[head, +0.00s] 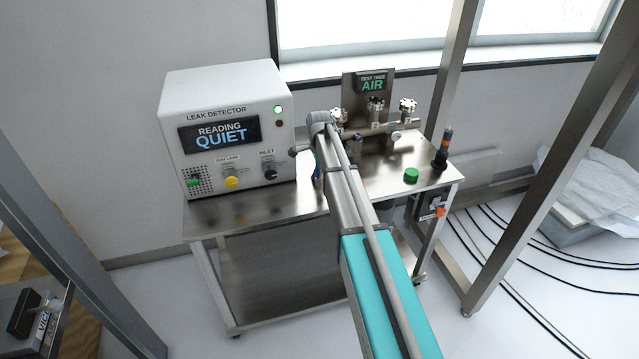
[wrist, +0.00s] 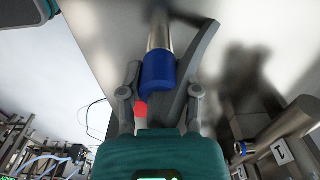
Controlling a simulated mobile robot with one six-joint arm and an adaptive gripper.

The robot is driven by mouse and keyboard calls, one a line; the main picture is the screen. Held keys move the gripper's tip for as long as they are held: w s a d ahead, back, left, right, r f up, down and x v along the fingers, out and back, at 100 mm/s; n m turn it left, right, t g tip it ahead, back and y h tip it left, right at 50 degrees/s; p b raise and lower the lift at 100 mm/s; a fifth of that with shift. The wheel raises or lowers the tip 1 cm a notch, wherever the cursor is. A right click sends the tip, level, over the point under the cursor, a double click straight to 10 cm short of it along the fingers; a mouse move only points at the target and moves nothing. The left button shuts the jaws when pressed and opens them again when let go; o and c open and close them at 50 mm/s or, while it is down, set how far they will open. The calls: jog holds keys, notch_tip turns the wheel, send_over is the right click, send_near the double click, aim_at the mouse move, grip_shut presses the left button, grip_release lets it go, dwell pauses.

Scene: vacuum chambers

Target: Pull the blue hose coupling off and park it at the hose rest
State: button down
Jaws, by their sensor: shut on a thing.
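The blue hose coupling (wrist: 158,71) shows in the wrist view as a blue collar on the end of a bare metal tube (wrist: 159,32). My gripper (wrist: 163,85) has its grey fingers on either side of the blue collar and is shut on it. A small red part (wrist: 140,109) shows just below the collar, between the fingers. In the head view my arm hides most of the gripper, and only a thin blue sliver (head: 317,166) shows left of the arm. I cannot make out the hose rest.
The leak detector (head: 222,130) stands on the left of the steel cart (head: 240,212) and reads QUIET. Behind my arm is a valve manifold (head: 377,127) under an AIR sign (head: 371,84). A green knob (head: 411,175) and a dark signal post (head: 443,150) stand at the right.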

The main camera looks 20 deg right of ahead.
jog(key=shift+f, duration=0.1)
dwell(0.4)
jog(key=shift+c, duration=1.1)
grip_release()
jog(key=shift+r, duration=0.2)
jog(key=shift+r+p, duration=3.35)
jog(key=shift+p, duration=0.05)
jog(key=shift+s, duration=0.1)
